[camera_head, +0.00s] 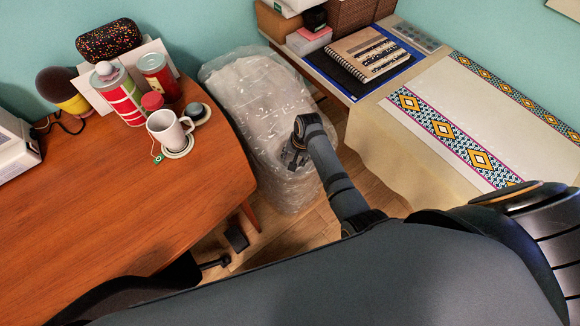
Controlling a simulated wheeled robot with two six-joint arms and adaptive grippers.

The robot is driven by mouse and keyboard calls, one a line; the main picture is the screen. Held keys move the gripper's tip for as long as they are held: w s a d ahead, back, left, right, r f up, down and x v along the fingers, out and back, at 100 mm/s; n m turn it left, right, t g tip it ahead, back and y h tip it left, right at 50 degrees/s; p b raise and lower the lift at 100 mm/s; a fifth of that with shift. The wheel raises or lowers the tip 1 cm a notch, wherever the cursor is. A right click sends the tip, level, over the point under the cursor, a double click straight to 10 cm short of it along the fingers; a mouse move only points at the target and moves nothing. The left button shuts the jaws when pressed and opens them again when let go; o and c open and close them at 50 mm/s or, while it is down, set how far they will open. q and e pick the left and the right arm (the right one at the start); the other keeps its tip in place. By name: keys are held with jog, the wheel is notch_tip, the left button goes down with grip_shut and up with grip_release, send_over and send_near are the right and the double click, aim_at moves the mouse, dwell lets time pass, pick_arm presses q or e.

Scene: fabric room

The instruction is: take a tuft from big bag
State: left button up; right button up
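The big bag (238,78) is a tall, clear, wrinkled plastic bag full of pale, whitish material. It stands on the floor between the wooden table and the cloth-covered table. My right arm comes in from the lower right and reaches over the bag. My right gripper (291,158) is at the bag's right side, pointing down at it. Its fingers are small and partly hidden by the wrist, so I cannot tell whether they are open or shut or touch the material. No separate tuft shows. My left gripper is not in view.
The wooden table (80,230) at left holds a white mug (165,130), a red-lidded jar, cans and a patterned case. Wooden floor shows around the bag's base.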

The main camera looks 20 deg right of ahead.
jog(key=f, duration=0.3)
jog(key=f+b, duration=0.1)
jog(key=f, duration=0.1)
jog(key=shift+w+a, duration=0.35)
jog(key=shift+c, duration=0.2)
jog(key=shift+c, duration=1.3)
